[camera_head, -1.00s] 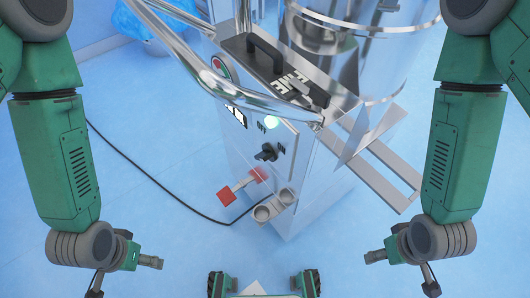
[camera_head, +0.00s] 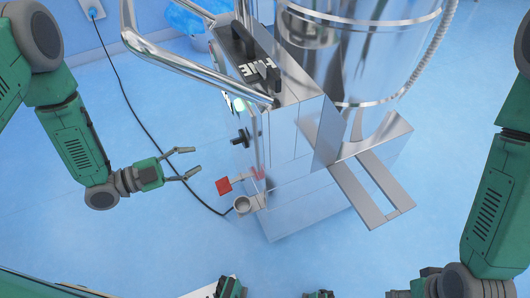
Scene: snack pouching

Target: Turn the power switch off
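The black rotary power switch (camera_head: 241,137) sticks out from the front panel of the metal machine (camera_head: 290,140), seen nearly edge-on. A lit greenish lamp (camera_head: 239,104) sits above the switch. The panel's lettering cannot be read from here. My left gripper (camera_head: 188,162) is open and empty, left of the switch and a little lower in the picture. Its two fingers point toward the machine, and a gap separates them from the switch. My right gripper (camera_head: 400,293) is at the bottom edge, partly cut off, away from the machine; its fingers are unclear.
A black cable (camera_head: 150,132) runs to a wall socket (camera_head: 92,9). The blue floor at left is open.

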